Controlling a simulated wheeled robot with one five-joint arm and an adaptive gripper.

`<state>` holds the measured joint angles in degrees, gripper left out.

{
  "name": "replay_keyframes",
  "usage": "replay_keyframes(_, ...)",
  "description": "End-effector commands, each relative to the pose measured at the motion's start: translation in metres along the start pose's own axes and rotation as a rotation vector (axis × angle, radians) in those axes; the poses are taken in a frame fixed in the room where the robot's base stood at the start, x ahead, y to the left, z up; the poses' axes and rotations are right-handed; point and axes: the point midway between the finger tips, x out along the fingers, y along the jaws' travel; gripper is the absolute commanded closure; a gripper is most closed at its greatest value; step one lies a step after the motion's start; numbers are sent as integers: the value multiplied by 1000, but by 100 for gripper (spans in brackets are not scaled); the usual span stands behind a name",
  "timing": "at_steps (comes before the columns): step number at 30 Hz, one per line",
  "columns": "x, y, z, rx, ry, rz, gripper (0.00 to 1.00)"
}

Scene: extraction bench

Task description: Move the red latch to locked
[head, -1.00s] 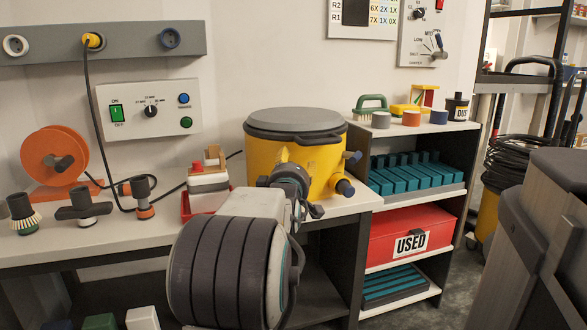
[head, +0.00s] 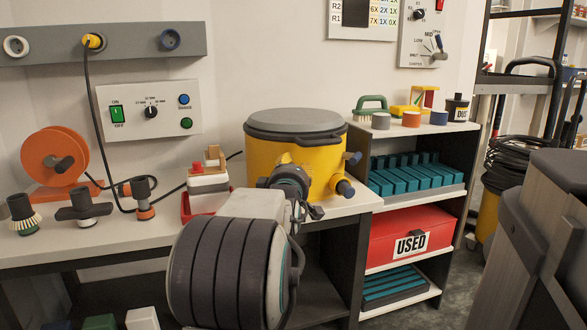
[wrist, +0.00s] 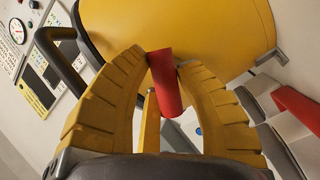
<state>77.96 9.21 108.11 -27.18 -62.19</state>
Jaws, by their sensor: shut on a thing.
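A red latch (wrist: 165,88) shows in the wrist view as a short red bar in front of the yellow drum (wrist: 215,30). My gripper (wrist: 163,63) has its two yellow fingers closed on the latch, one on each side near its upper end. In the head view the yellow drum (head: 262,155) with a grey lid (head: 295,122) stands on the bench. My arm reaches to the drum's front there, and the latch is hidden behind it. I cannot tell the latch's locked or unlocked position.
A white and grey block stack (head: 208,178) on a red tray (head: 186,208) stands left of the drum. A shelf with a red USED box (head: 385,238) stands to the right. A dark handle (wrist: 60,62) shows in the wrist view.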

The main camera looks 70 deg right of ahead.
Motion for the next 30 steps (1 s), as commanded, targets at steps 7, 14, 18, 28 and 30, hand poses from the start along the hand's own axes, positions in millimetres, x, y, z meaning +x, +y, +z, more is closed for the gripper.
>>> replay_keyframes(7,1,4,-1,136,-31,-47,100)
replay_keyframes(14,1,4,-1,226,-55,-78,100)
replay_keyframes(18,1,4,-2,232,-56,-80,100)
replay_keyframes(28,1,4,-2,230,-56,-81,52)
replay_keyframes(30,1,3,-1,230,-57,-82,46)
